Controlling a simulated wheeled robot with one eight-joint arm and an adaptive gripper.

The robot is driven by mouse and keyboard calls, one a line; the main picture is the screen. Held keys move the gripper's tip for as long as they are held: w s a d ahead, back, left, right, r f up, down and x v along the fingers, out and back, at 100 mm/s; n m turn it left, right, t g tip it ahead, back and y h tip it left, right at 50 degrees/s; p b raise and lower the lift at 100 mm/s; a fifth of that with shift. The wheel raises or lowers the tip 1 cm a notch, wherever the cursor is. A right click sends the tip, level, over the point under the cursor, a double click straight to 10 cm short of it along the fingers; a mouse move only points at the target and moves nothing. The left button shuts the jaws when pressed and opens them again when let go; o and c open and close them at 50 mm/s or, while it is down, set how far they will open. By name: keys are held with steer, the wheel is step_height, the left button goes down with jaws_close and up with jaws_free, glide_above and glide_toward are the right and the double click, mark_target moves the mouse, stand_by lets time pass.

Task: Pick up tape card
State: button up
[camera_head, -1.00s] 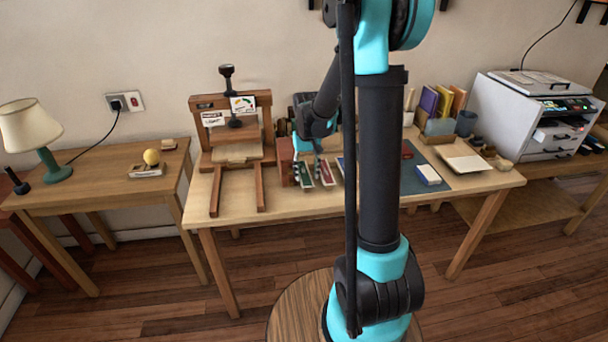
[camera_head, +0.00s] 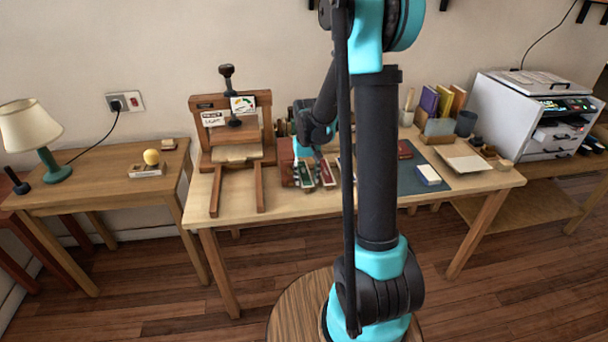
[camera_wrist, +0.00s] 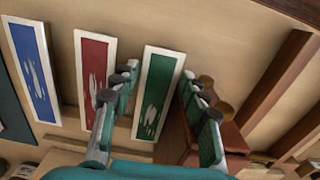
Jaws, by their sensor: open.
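Three white-bordered cards lie side by side on the workbench in the wrist view: a green card (camera_wrist: 156,92), a red card (camera_wrist: 95,78) and a blue card (camera_wrist: 36,70). Each has a pale mark; I cannot tell which one is called the tape card. My gripper (camera_wrist: 160,98) is open, with one finger on each side of the green card. The left finger overlaps the strip between green and red. Contact with the cards cannot be told. In the head view my gripper (camera_head: 309,173) is over the green and red cards, partly hidden by my arm.
A wooden press (camera_head: 232,150) stands left of the cards. A reddish-brown wooden block (camera_wrist: 225,135) is close by my right finger. A dark mat (camera_head: 412,180) with a small white-topped box (camera_head: 428,175) lies right. A printer (camera_head: 530,115) stands farther right.

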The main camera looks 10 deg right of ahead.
steer(key=shift+c, duration=0.6)
steer(key=c, duration=0.3)
steer(key=shift+c, duration=0.2)
steer(key=shift+r, duration=0.15)
steer(key=shift+d+r, duration=0.2)
steer(key=shift+r, duration=0.3)
step_height(320, 180, up, 6)
steer(key=shift+r, duration=0.1)
steer(key=d, duration=1.9)
steer(key=shift+d, duration=0.35)
